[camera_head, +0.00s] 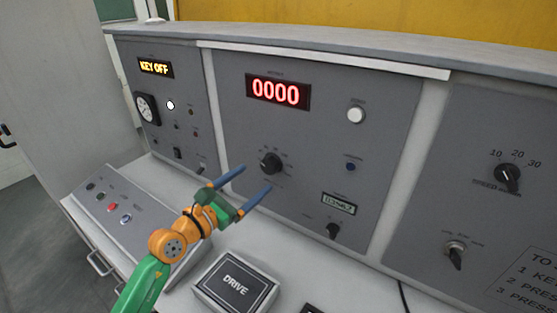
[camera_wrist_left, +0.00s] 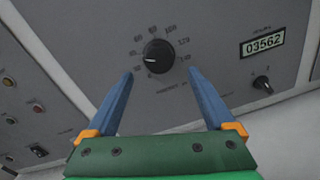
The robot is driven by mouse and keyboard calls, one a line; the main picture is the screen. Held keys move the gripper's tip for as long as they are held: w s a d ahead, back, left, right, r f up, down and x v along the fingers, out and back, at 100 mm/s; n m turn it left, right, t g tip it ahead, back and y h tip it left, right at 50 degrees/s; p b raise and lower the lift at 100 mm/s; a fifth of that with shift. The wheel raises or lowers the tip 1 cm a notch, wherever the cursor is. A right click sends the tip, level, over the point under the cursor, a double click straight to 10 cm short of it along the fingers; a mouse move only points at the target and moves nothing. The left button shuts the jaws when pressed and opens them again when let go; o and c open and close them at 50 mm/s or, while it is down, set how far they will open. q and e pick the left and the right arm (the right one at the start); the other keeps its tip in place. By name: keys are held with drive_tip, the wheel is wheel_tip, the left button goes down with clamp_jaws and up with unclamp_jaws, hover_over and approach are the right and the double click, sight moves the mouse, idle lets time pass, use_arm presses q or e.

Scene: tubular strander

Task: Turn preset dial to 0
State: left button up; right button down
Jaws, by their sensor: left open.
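The preset dial, a black round knob (camera_head: 271,163) with a number scale around it, sits on the middle grey panel below the red 0000 display (camera_head: 278,93). In the left wrist view the knob (camera_wrist_left: 158,56) shows between and beyond my fingertips, with its white pointer line toward the left, near the low numbers. The exact number is too small to tell. My left gripper (camera_head: 241,184) is open and empty, in front of the panel and just below the dial, apart from it. Its blue fingers (camera_wrist_left: 160,75) show spread in the left wrist view. My right gripper is not in view.
A small knob (camera_head: 333,231) sits under the counter display (camera_head: 338,204). A sloped button box (camera_head: 112,207) is at the left. The right panel carries a speed knob (camera_head: 507,175) and a selector (camera_head: 455,254).

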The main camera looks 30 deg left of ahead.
sight(267, 168)
use_arm(q)
drive_tip(key=w, duration=0.3)
drive_tip(key=w+d, duration=0.1)
drive_tip(key=w, duration=0.1)
drive_tip(key=shift+r+p, duration=0.3)
drive_tip(key=shift+p, duration=0.1)
drive_tip(key=shift+w+f, duration=0.1)
drive_tip(key=shift+w, duration=0.2)
drive_tip(key=shift+s, duration=0.15)
drive_tip(key=c, duration=1.4)
